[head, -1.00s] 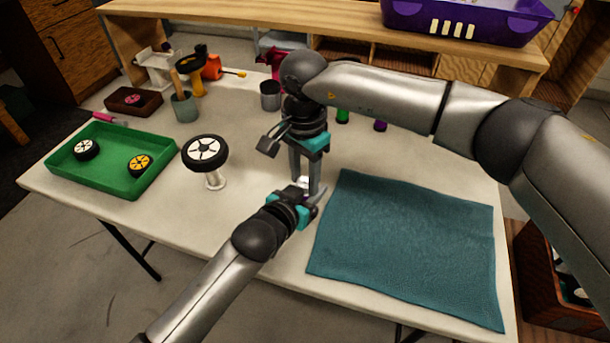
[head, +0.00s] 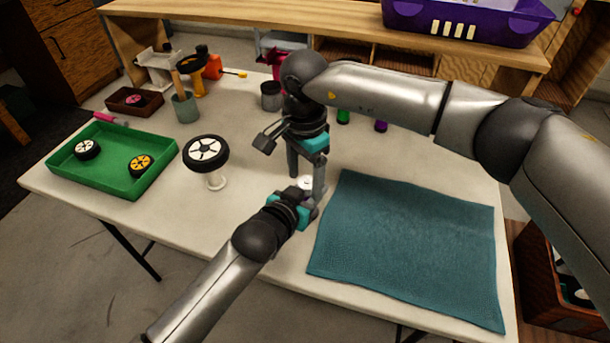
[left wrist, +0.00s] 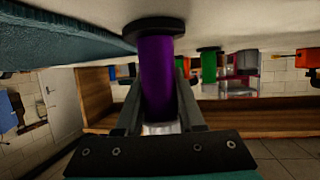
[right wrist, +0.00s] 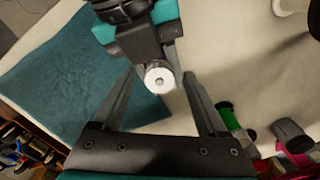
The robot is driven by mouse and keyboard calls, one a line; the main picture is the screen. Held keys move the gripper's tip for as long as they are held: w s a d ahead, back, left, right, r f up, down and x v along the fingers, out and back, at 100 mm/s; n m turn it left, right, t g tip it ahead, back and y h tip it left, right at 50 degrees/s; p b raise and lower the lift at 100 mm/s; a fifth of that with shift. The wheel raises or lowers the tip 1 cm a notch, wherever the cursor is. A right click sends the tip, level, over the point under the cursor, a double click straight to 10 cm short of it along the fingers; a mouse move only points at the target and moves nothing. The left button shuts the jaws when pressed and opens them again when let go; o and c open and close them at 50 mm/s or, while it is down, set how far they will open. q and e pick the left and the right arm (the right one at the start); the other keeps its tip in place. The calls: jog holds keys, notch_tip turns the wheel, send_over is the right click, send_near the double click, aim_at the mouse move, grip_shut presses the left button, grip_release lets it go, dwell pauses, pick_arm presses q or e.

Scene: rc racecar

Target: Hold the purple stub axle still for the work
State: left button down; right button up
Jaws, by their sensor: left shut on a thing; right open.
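The purple stub axle (left wrist: 157,75) stands on the table between the fingers of my left gripper (left wrist: 160,95), which is shut on it. Its dark round flange shows at the table end in the left wrist view. Its white round end (right wrist: 160,77) faces up into the right wrist view. In the head view my left gripper (head: 308,203) hides most of the axle. My right gripper (head: 306,186) points down from above, open, with its fingers (right wrist: 158,82) on either side of the white end. I see a gap between those fingers and the white end.
A teal mat (head: 405,245) lies just right of the grippers. Behind stand a green part (head: 343,116), another purple part (head: 381,126) and a grey cup (head: 271,98).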

notch_tip(320, 180, up, 12)
dwell(0.5)
jog(key=n+t+h, duration=0.2)
jog(key=n+t, duration=0.2)
jog(key=n, duration=0.2)
send_near(305, 182)
jog(key=x, duration=0.8)
jog(key=shift+d+f, duration=0.15)
jog(key=shift+f, duration=0.1)
jog(key=shift+c, duration=0.2)
grip_shut()
dwell(0.4)
